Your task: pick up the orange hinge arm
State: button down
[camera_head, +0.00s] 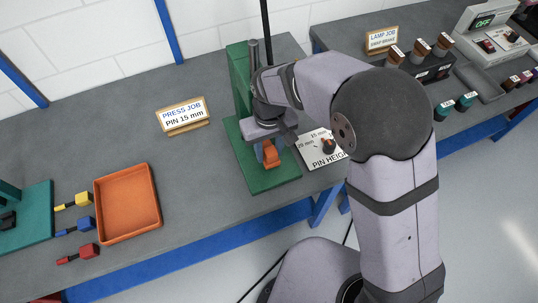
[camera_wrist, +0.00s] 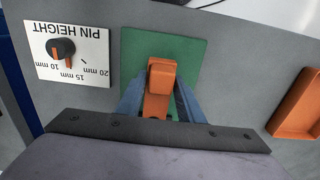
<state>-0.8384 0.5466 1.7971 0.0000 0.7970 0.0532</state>
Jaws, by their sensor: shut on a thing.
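The orange hinge arm (camera_head: 271,157) shows at the green press base in the head view, just under my gripper (camera_head: 266,147). In the wrist view the hinge arm (camera_wrist: 161,77) stands between the two blue-grey fingers of my gripper (camera_wrist: 158,103), with its blocky end pointing away from the wrist. The fingers are shut on it. The green base plate (camera_wrist: 188,50) lies beneath it. I cannot tell whether the hinge arm touches the plate. My wrist hides part of the press.
The green press column (camera_head: 238,80) rises close behind my gripper. A pin height dial panel (camera_head: 314,152) is to the right. An orange tray (camera_head: 101,207) and yellow, blue and red-handled pieces (camera_head: 84,226) lie left. A press job sign (camera_head: 183,115) stands behind; bench between is clear.

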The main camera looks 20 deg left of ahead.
jog(key=s+d+b, duration=0.5)
jog(key=s+d, duration=0.7)
jog(key=shift+s+d+r+b, duration=0.2)
jog(key=shift+s+d+b, duration=0.15)
jog(key=shift+s+d, duration=0.05)
